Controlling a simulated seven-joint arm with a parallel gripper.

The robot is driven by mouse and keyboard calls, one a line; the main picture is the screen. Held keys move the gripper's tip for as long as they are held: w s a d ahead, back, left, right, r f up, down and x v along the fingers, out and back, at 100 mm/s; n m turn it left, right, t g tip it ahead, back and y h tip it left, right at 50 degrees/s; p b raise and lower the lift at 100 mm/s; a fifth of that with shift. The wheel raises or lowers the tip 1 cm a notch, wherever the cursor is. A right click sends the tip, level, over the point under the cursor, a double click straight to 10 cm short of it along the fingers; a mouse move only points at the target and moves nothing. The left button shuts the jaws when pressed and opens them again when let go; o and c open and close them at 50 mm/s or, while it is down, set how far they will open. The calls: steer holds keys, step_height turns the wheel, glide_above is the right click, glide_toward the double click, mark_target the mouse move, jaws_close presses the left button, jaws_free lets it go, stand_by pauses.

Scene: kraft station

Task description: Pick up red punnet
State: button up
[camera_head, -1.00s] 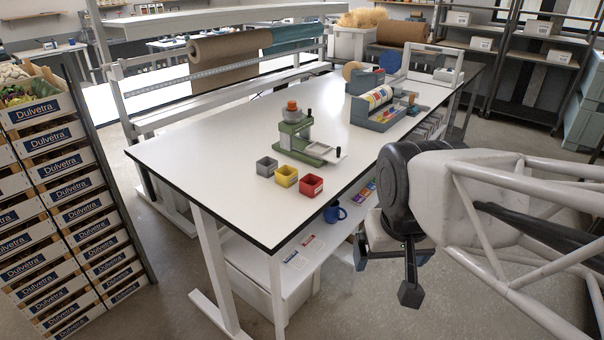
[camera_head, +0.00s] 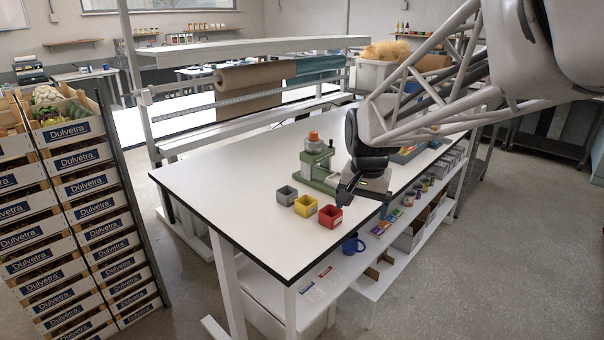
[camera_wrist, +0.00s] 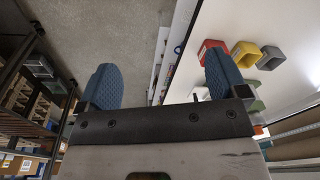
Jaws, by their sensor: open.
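The red punnet (camera_head: 330,216) is a small open square box on the white table (camera_head: 235,190), near its front right edge. It stands at the right end of a short row with a yellow punnet (camera_head: 305,205) and a grey punnet (camera_head: 286,195). In the wrist view the red punnet (camera_wrist: 208,47) shows at the upper right, partly behind a blue finger pad. My gripper (camera_head: 365,207) is open and empty, to the right of the red punnet and apart from it. Its two blue finger pads (camera_wrist: 160,85) are wide apart, with floor and the table's side behind them.
A green device with an orange top (camera_head: 315,160) stands behind the punnets, close to my gripper. A blue mug (camera_head: 352,244) and several goods are on the shelf below the table. The table's left part is clear. Stacked crates (camera_head: 85,190) stand at the left.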

steer(key=w+a+f+m, duration=0.1)
steer(key=w+f, duration=0.2)
steer(key=w, duration=0.3)
steer(key=w+a+f+m, duration=0.1)
steer(key=w+f, duration=0.2)
steer(key=w, duration=0.4)
steer(key=w+a+f+m+g, duration=0.1)
steer(key=w+a+f, duration=0.1)
steer(key=w, duration=0.5)
steer(key=shift+f+m, duration=0.4)
steer(key=shift+f, duration=0.4)
steer(key=shift+f, duration=1.3)
steer(key=shift+f, duration=0.15)
steer(key=shift+d+f, duration=0.1)
steer(key=shift+f, duration=2.35)
